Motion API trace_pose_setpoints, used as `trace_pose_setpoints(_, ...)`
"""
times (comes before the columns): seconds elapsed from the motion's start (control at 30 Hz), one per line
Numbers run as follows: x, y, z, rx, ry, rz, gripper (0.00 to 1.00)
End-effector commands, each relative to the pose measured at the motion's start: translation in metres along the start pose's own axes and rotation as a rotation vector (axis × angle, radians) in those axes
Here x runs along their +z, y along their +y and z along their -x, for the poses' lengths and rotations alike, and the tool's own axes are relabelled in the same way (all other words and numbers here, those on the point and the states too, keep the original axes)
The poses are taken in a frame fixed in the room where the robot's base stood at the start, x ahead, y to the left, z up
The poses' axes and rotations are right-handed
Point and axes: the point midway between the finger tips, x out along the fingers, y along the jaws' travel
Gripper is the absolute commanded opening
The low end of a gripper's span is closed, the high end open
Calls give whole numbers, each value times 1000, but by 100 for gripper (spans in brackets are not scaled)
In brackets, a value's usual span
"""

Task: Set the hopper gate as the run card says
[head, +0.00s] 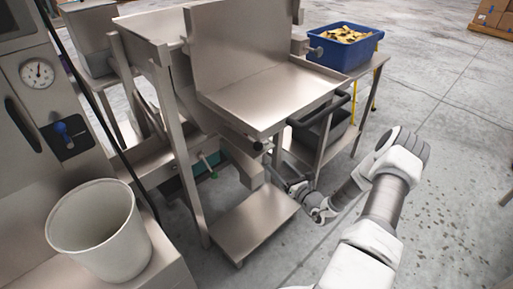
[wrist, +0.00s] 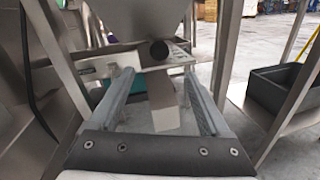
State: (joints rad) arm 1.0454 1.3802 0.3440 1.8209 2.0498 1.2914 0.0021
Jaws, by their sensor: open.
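The steel hopper (head: 243,50) stands in the middle of the head view. In the wrist view its narrow lower end (wrist: 140,14) shows at the top. A round black knob (wrist: 159,50) sits below it, in front of a pale plate with small dark marks (wrist: 180,57), which I take to be the gate. I cannot read the marks. My gripper (wrist: 158,76) is open and empty, with the knob beyond and between its fingertips, apart from it as far as I can tell. In the head view my gripper (head: 280,172) is low beside the frame, partly hidden. I can make out no run card.
Steel legs and a low shelf (head: 250,217) stand close around my gripper. A dark bin (wrist: 275,90) is on the right-hand stand. A blue crate (head: 343,47) holds yellowish pieces. A white bucket (head: 97,232) and a gauge panel (head: 37,73) are left. The right floor is open.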

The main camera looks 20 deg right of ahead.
Motion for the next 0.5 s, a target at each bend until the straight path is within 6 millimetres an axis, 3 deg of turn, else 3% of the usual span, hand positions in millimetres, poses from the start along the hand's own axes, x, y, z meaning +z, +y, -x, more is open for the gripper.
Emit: trace_pose_setpoints(0.5,-3,1,-112,4,1,5,81)
